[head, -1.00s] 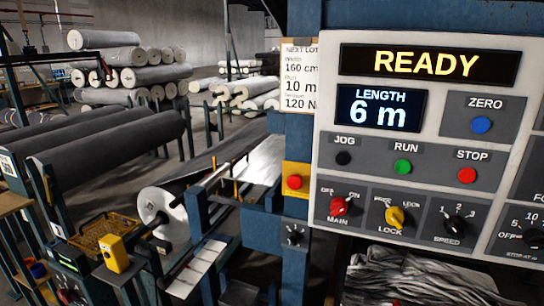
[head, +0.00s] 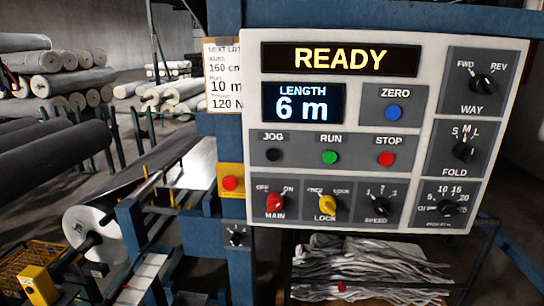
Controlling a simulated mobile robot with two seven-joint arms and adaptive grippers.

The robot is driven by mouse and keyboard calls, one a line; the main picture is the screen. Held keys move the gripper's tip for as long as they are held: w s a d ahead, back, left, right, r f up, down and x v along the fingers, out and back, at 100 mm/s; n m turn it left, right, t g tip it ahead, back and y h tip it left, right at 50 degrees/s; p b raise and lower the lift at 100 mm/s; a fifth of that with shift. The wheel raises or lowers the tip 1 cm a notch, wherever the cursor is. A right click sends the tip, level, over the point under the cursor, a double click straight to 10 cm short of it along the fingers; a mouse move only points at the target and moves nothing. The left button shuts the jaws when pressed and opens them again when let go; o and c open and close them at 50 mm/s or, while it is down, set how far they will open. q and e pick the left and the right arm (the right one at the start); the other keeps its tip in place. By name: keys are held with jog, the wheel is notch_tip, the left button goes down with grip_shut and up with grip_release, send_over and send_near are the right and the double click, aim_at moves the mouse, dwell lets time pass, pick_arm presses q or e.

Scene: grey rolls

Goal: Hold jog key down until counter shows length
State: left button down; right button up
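The control panel (head: 420,110) fills the right half of the head view. Its black JOG key (head: 273,155) sits at the left of the button row, beside the green RUN button (head: 330,157) and the red STOP button (head: 386,159). The length counter (head: 303,103) reads 6 m. The status display (head: 338,59) reads READY. A job card (head: 224,75) left of the panel shows width 160 cm, run 10 m and 120 N, partly cut off by the panel. Neither of my grippers is in view, and nothing touches the JOG key.
Below the keys are the red MAIN switch (head: 275,203), yellow LOCK knob (head: 326,206) and SPEED knob (head: 377,207). A red button on a yellow plate (head: 230,183) is left of the panel. A machine with a roll (head: 95,232) stands lower left. A bin of scraps (head: 370,268) is below.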

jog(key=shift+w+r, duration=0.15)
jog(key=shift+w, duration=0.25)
